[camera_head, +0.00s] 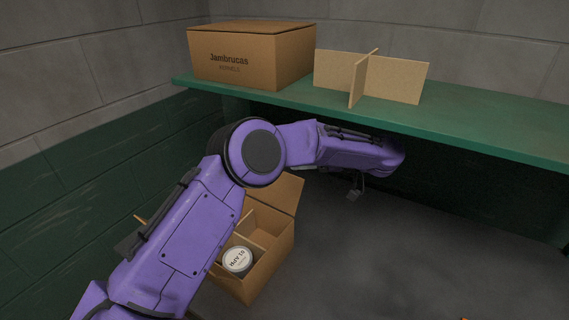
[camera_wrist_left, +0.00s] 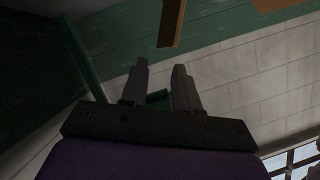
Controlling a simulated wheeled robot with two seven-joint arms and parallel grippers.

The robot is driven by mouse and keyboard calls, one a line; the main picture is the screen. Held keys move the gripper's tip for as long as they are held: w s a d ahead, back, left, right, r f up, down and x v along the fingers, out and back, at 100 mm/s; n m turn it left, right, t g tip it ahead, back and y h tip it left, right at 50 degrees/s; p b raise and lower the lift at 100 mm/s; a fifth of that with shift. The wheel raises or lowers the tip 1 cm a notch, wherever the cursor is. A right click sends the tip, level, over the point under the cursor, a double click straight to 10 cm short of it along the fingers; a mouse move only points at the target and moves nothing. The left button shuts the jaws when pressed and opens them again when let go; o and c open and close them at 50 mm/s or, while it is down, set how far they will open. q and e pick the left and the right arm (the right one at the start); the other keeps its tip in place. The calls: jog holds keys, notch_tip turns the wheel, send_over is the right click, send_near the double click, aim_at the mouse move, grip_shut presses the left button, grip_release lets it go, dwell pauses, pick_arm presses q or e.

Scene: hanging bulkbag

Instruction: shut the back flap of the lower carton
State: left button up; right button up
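The lower carton (camera_head: 268,268) stands on the floor, open at the top, with a divider inside and a round labelled can (camera_head: 238,260) in a front cell. Its back flap (camera_head: 283,191) stands raised behind the opening, partly hidden by my purple left arm. My left gripper is mostly hidden by the arm in the head view; a small dark part shows below the forearm, right of the flap. In the left wrist view my left gripper (camera_wrist_left: 160,70) is open, with nothing between its fingers. A brown strip (camera_wrist_left: 171,22) shows beyond the fingertips; I cannot tell whether it is the flap. My right gripper is not in view.
A green shelf (camera_head: 470,135) runs above and behind the carton. On it stand a closed carton (camera_head: 250,55) marked Jambrucas and a crossed cardboard divider (camera_head: 395,80). Walls close off the left and back.

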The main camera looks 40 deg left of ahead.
pick_arm(q)
jog(key=a, duration=0.1)
jog(key=s+a, duration=0.1)
jog(key=s+a+p, duration=0.1)
jog(key=shift+s+a+f, duration=0.2)
jog(key=shift+a+f, duration=0.05)
jog(key=shift+a, duration=0.15)
jog(key=a+f, duration=0.1)
jog(key=a, duration=0.2)
jog(key=shift+f, duration=0.35)
jog(key=c, duration=0.4)
grip_shut()
jog(key=shift+w+f, duration=0.1)
jog(key=shift+w, duration=0.05)
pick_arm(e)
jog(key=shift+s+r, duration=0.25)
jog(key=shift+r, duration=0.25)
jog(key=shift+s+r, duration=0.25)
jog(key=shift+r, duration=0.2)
